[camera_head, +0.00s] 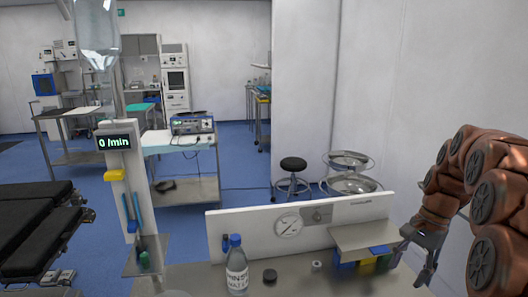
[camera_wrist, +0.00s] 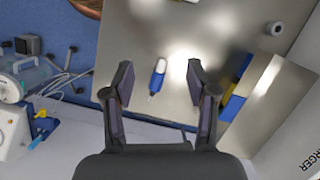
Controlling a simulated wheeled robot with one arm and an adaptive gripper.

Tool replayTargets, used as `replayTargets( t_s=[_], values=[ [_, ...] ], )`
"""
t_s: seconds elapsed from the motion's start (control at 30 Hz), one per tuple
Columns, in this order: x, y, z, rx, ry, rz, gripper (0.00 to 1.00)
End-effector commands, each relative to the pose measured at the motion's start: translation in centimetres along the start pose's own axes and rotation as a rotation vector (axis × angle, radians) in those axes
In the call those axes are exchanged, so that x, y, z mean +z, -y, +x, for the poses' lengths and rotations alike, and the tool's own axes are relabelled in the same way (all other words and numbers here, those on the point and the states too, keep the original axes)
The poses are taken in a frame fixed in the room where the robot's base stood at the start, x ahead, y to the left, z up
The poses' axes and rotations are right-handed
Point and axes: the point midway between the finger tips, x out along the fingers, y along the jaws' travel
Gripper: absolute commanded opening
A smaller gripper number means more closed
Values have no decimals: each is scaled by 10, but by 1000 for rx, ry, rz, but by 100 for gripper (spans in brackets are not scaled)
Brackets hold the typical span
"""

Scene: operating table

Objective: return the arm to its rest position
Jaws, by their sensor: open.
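My arm (camera_head: 470,180) is raised and bent at the right side of the head view, in copper-coloured links. My gripper (camera_head: 422,262) hangs from it, pointing down beside the right end of the metal worktop (camera_head: 200,281). In the wrist view my gripper (camera_wrist: 158,85) has its two dark fingers spread wide, with nothing held between them. A small blue and white object (camera_wrist: 159,75) shows between the fingers in that view, apart from both of them. How far below the fingers it lies I cannot tell.
A bottle with a blue cap (camera_head: 237,268), a dark round lid (camera_head: 270,276) and a small white piece (camera_head: 316,266) stand on the worktop. A white panel with a gauge (camera_head: 288,226) rises behind. A raised shelf (camera_head: 365,236) stands left of my gripper. A wall is at right.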

Motion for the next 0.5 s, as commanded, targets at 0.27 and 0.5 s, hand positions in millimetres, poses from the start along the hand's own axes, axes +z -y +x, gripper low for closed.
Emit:
replayTargets(
  t_s=[0.27, 0.5],
  values=[
    [83, -9, 12, 59, -29, -244, 57],
    [145, -32, 30, 113, -51, -450, 57]
  ],
)
